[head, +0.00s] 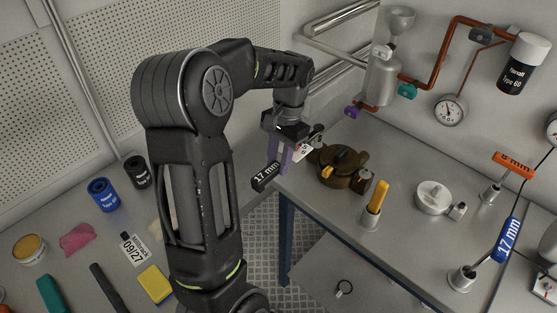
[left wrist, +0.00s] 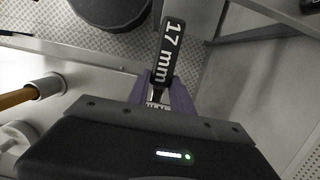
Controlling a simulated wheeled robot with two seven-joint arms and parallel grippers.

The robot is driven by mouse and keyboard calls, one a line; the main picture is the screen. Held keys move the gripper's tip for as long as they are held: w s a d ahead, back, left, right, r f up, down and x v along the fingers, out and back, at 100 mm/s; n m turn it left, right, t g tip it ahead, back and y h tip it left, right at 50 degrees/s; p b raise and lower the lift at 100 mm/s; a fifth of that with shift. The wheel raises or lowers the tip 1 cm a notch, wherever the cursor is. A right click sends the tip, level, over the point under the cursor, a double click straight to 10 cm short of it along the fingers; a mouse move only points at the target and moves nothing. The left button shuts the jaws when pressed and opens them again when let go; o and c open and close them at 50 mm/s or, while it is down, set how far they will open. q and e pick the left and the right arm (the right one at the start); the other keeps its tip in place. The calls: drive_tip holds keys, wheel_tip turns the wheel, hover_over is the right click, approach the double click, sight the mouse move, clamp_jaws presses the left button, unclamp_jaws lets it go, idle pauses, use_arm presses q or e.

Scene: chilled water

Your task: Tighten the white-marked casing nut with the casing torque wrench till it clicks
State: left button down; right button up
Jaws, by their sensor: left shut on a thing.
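The gripper also shows in the left wrist view (left wrist: 160,97), with the black handle (left wrist: 168,50) sticking out beyond the fingers. In the head view the wrench is at the near left corner of the bench, its handle pointing left. A brown pump casing (head: 343,163) sits on the bench just right of the gripper. The wrench's far end is partly hidden, and I cannot tell whether it touches a nut. I cannot make out the white-marked nut. My right gripper is not in view.
A yellow-handled tool (head: 377,196) stands in a holder right of the casing. A blue wrench marked 17 mm (head: 507,240) and an orange 8 mm tool (head: 513,165) stand farther right. A round metal part (head: 432,197) lies between. Copper pipes (head: 440,55) and a gauge (head: 450,109) are behind.

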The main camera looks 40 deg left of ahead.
use_arm(q)
drive_tip(key=shift+b+x, duration=0.45)
drive_tip(key=shift+x, duration=0.4)
idle(0.9)
drive_tip(key=shift+w+a, duration=0.15)
drive_tip(key=shift+w, duration=0.05)
drive_tip(key=shift+a+m, duration=0.6)
drive_tip(key=shift+a, duration=0.2)
drive_tip(key=shift+a, duration=0.15)
